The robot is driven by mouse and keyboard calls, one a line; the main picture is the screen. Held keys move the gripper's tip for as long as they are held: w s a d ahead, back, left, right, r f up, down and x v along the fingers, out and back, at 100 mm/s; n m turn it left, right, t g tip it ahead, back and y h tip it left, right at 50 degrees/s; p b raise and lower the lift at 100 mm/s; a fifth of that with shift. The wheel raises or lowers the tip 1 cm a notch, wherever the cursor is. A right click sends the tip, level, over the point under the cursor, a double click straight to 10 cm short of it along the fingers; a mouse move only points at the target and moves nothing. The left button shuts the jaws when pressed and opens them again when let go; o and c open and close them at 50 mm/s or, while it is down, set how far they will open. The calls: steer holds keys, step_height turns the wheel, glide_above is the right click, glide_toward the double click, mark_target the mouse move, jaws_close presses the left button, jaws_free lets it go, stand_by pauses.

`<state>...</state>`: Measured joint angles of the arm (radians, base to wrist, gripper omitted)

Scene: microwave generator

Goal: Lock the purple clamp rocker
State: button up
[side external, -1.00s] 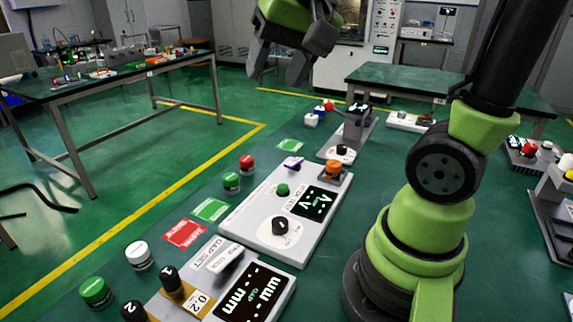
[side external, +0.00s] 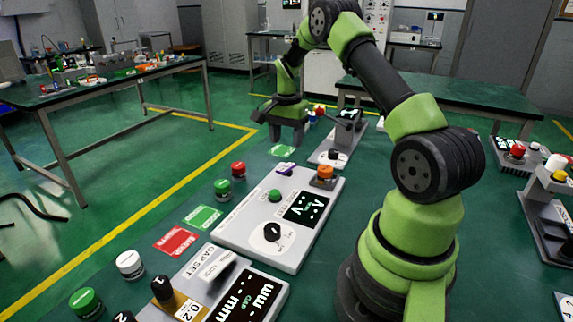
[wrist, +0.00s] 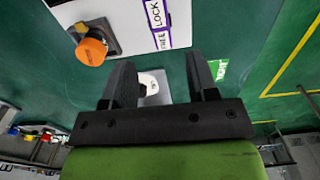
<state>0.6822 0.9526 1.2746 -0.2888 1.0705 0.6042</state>
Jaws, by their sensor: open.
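The purple clamp rocker (side external: 284,169) is a small purple piece at the far left end of the white panel (side external: 232,230). Its tilt is too small to tell. In the wrist view a purple-edged label (wrist: 158,22) reads FREE and LOCK at the top; the rocker itself is not clear there. My gripper (side external: 288,137) is open and empty, pointing down above the bench beyond the rocker, apart from it. In the wrist view the gripper (wrist: 160,75) has its two dark fingers spread, with the label ahead of them.
An orange knob (side external: 325,172) stands on the panel's far right corner. A grey fixture (side external: 347,135) with a black knob stands close to my gripper's right. Red (side external: 238,169) and green (side external: 222,187) buttons stand left of the panel. A green tag (side external: 283,151) lies near the rocker.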

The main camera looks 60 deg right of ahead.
mark_target(286, 167)
step_height(286, 167, down, 8)
steer(key=shift+f, duration=0.1)
steer(key=shift+c, duration=0.2)
